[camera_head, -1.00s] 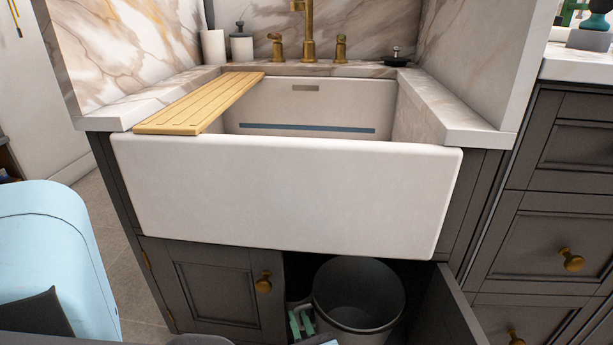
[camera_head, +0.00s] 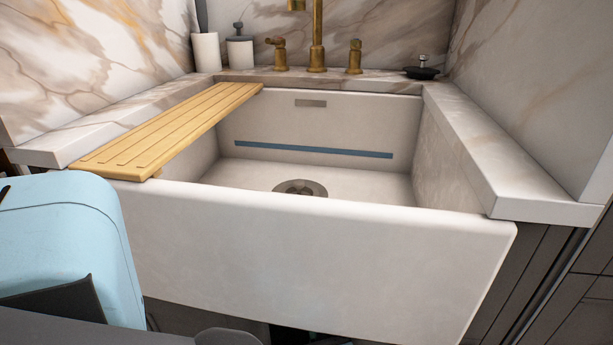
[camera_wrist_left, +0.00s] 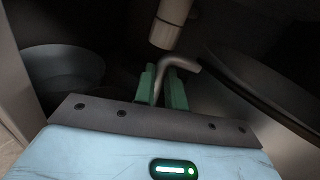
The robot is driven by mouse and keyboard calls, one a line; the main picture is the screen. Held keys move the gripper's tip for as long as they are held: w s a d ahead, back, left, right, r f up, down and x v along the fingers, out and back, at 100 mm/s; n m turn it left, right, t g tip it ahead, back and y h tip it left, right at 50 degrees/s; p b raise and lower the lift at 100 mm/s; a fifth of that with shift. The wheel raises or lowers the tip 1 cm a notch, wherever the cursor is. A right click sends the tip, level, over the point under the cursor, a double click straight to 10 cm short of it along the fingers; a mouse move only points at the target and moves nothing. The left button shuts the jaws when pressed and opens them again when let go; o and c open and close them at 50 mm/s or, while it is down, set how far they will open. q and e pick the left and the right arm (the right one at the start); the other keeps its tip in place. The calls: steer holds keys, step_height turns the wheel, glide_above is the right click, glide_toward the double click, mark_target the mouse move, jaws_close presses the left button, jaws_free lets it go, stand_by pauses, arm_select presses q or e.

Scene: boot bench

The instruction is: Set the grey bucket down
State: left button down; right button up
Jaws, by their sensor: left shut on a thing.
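In the left wrist view, my left gripper (camera_wrist_left: 163,88) has green fingers shut on a bent grey bar, which looks like the handle of the grey bucket (camera_wrist_left: 262,88). The bucket seems to be the dark, large curved shape to the right, with its rim slanting across the picture. Its base and what is under it are hidden. In the head view the bucket and my left gripper are out of sight below the sink front. My right gripper is in neither current view.
A pale pipe (camera_wrist_left: 171,22) hangs just above my left gripper. A round grey vessel (camera_wrist_left: 62,72) stands at the left of the dark space. The white sink (camera_head: 310,245) has a wooden board (camera_head: 172,130) across its left side and a brass tap (camera_head: 317,40) behind.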

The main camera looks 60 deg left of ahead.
arm_select(q)
steer(key=shift+w+a+r, duration=0.1)
steer(key=shift+w+r, duration=0.05)
step_height(320, 180, down, 10)
steer(key=b, duration=0.6)
stand_by(0.4)
steer(key=c, duration=1.5)
jaws_free()
steer(key=shift+o, duration=0.2)
